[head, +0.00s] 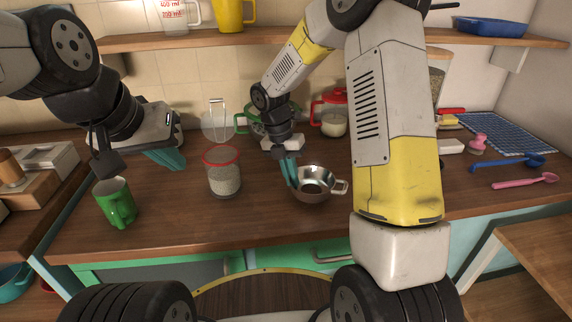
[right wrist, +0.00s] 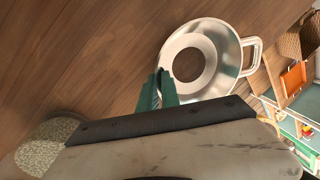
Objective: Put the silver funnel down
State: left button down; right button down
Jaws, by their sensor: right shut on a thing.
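The silver funnel (head: 318,188) is a shiny wide cone with a loop handle on its right side. It is mouth up over the wooden counter, near its front edge. My right gripper (head: 291,178) is shut on the funnel's left rim. In the right wrist view the teal fingertips (right wrist: 163,84) pinch the rim of the funnel (right wrist: 207,45), and brown wood shows through its round hole. I cannot tell whether the funnel touches the counter. My left gripper (head: 172,160) hangs above the counter at the left with no object visible in it; its finger gap is unclear.
A jar of grain with a red rim (head: 223,178) stands left of the funnel. A green mug (head: 115,203) is further left. A lidded red jar (head: 331,116) stands behind. Blue and pink spoons (head: 525,181) lie right. Bare counter (head: 250,220) lies in front of the grain jar.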

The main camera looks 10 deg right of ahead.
jog(key=shift+f, duration=0.25)
jog(key=c, duration=1.5)
grip_release()
jog(key=c, duration=0.4)
jog(key=shift+r, duration=0.15)
